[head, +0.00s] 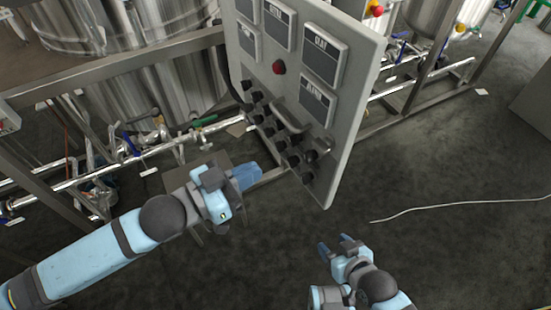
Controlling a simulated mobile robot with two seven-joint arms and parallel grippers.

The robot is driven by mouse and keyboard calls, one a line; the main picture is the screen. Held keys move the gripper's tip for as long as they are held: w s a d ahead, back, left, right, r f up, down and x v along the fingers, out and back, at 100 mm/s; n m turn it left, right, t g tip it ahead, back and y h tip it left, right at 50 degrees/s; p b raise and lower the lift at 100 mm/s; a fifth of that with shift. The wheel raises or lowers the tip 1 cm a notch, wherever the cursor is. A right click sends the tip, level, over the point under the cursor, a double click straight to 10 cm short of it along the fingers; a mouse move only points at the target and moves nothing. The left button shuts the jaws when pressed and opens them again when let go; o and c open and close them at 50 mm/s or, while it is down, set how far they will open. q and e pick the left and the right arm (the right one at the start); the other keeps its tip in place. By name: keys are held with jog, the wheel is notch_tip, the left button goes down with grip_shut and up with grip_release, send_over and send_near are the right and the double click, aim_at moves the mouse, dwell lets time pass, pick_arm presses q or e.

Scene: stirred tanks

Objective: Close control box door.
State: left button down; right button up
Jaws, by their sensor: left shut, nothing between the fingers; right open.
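The control box door (345,110) is a grey panel in the upper middle of the head view. It stands swung out from the steel frame, tilted in the picture. Its face carries several labelled display plates, a red button (279,67), black knobs and a curved grey handle (291,115). My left gripper (247,177) is shut and empty, just below the lower left edge of the door; I cannot tell whether it touches it. My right gripper (335,247) is open and empty, below the door's lower corner and apart from it. The box behind the door is mostly hidden.
Steel tanks (140,60) stand in a metal frame (110,68) at the upper left, with pipes and valves (150,150) low beside it. More tanks (437,20) stand at the upper right.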

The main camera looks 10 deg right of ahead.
aim_at(306, 152)
pick_arm(q)
jog(key=x, duration=1.3)
jog(key=shift+d, duration=0.15)
